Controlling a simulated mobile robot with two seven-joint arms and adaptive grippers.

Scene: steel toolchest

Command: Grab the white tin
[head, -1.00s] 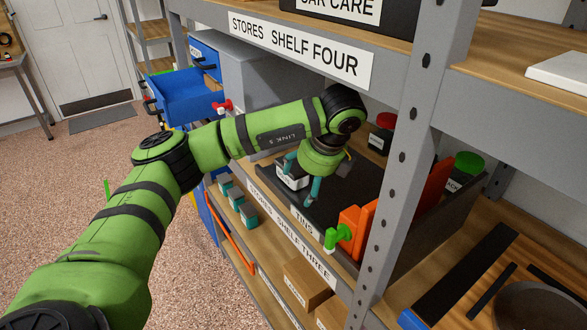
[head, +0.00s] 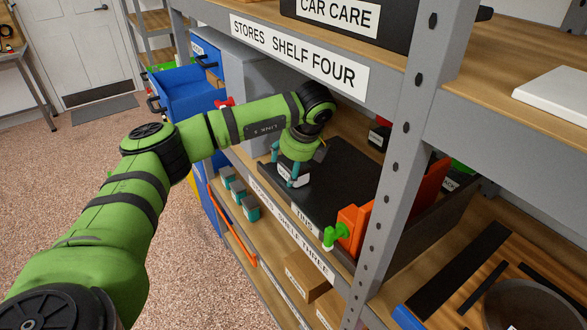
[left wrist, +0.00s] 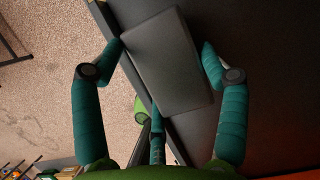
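The white tin (head: 290,174) stands in the black tray labelled TINS (head: 331,178), on the shelf labelled STORES SHELF THREE. My left gripper (head: 284,172) points down over it, its teal fingers spread and partly covering it. In the left wrist view the tin's top (left wrist: 168,62) looks dark grey in shadow and lies slanted between the side fingers of my left gripper (left wrist: 161,48). Those fingertips are close to its edges; I cannot tell whether they touch. A third finger is near its lower edge. My right gripper is in neither view.
An orange part (head: 352,228) with a green knob (head: 330,236) stands at the tray's right end. The upper shelf (head: 300,52) and a grey upright (head: 400,150) hem in the arm. Teal boxes (head: 238,194) stand left of the tray.

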